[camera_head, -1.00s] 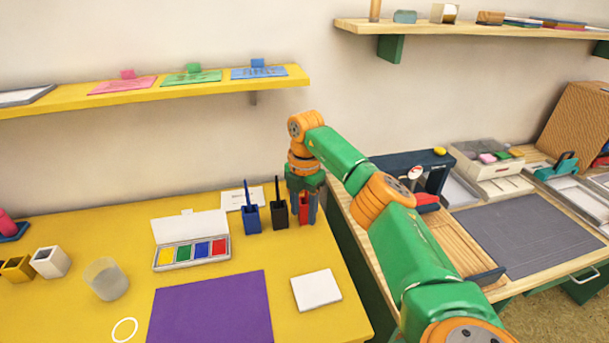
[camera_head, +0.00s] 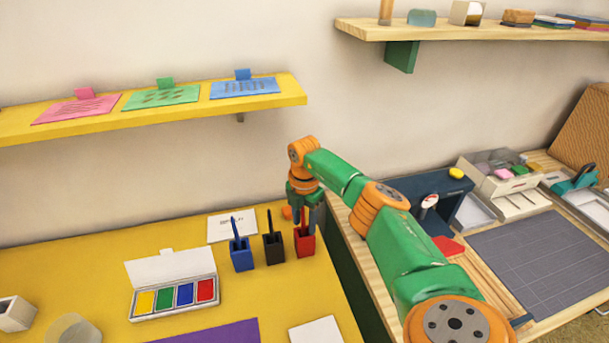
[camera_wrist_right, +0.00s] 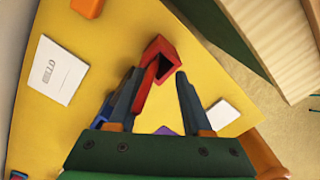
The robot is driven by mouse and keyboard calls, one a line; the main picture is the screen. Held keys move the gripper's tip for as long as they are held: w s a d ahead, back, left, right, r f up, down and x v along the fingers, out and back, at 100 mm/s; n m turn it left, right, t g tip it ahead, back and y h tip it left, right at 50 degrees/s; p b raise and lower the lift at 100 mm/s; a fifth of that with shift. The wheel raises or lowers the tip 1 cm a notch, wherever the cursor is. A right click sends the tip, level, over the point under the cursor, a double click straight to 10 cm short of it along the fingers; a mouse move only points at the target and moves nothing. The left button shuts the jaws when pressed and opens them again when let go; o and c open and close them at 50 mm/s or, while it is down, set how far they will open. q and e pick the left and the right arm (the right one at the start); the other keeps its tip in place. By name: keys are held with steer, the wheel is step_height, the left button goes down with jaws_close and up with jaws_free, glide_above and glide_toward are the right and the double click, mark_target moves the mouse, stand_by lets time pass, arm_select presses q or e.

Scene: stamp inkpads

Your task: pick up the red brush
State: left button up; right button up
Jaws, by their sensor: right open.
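The red brush stands in a red square holder (camera_head: 305,244) near the right edge of the yellow table. Its handle (camera_wrist_right: 147,84) shows in the right wrist view, slanting out of the holder (camera_wrist_right: 163,50). My right gripper (camera_head: 304,226) is open and points down just above the holder, its fingers partly hiding the brush. In the wrist view the brush lies between the open fingers (camera_wrist_right: 159,75), nearer the left one; I cannot tell whether it touches. My left gripper is in neither view.
A black holder (camera_head: 274,249) and a blue holder (camera_head: 242,254), each with a brush, stand left of the red one. A white card (camera_head: 231,226) and an orange block (camera_head: 287,212) lie behind. A paint box (camera_head: 174,295) sits front left. A yellow shelf (camera_head: 150,112) hangs above.

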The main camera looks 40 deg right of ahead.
steer(key=shift+w+f, duration=0.1)
steer(key=shift+f, duration=0.05)
jaws_close()
